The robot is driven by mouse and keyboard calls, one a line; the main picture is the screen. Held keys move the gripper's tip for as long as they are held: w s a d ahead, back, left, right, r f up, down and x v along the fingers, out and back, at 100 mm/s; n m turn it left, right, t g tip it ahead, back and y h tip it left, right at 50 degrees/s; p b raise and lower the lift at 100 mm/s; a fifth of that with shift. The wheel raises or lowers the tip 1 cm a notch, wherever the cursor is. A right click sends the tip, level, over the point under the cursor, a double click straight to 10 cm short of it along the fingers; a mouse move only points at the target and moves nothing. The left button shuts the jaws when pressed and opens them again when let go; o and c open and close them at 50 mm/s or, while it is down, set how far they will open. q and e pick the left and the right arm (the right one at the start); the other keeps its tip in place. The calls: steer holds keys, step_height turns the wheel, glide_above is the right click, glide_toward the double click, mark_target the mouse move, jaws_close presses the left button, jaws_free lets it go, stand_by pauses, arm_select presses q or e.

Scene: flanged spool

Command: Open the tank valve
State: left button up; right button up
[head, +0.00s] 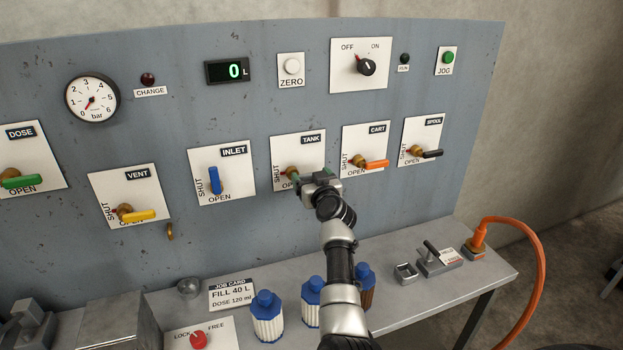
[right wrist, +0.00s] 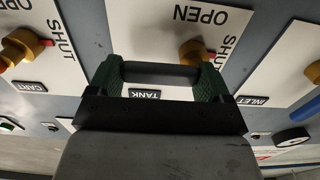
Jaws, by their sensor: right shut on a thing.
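The tank valve (head: 293,173) is on the white TANK plate (head: 299,149) at the middle of the panel. Its brass hub (right wrist: 190,51) shows in the right wrist view, with a red pointer on the SHUT side. My right gripper (head: 318,180) is at this valve, just right of the hub in the head view. Its green fingertips (right wrist: 160,76) are shut on the valve's handle. A dark grey bar, apparently the handle (right wrist: 160,69), spans between them in the wrist view. The gripper hides most of the handle in the head view. My left gripper is not in view.
The cart valve (head: 376,164), with its orange handle, is close on the right. The inlet valve (head: 215,180), with its blue handle pointing down, is on the left. Blue-capped bottles (head: 267,317) stand on the bench below my right arm.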

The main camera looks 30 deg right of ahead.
steer(key=shift+r, duration=0.1)
steer(key=n, duration=0.1)
steer(key=r+n, duration=0.1)
steer(key=n, duration=0.3)
steer(key=r+n, duration=0.1)
steer(key=a+n+p, duration=0.1)
steer(key=n, duration=0.1)
steer(key=shift+w+r+n, duration=0.15)
steer(key=shift+r+n, duration=0.15)
steer(key=n, duration=0.1)
steer(key=a+n, duration=0.1)
steer(key=n, duration=0.1)
steer(key=n+p, duration=0.1)
steer(key=shift+w+a+r, duration=0.15)
steer(key=shift+a+r, duration=0.05)
steer(key=shift+r, duration=0.15)
steer(key=shift+w+a+r+n+p, duration=0.1)
steer(key=shift+a+n+p, duration=0.25)
steer(key=shift+n, duration=0.95)
steer(key=shift+w+a+n+p, duration=0.1)
steer(key=shift+a+n, duration=0.35)
steer(key=shift+n, duration=0.85)
steer(key=o, duration=1.2)
steer(key=shift+a, duration=0.1)
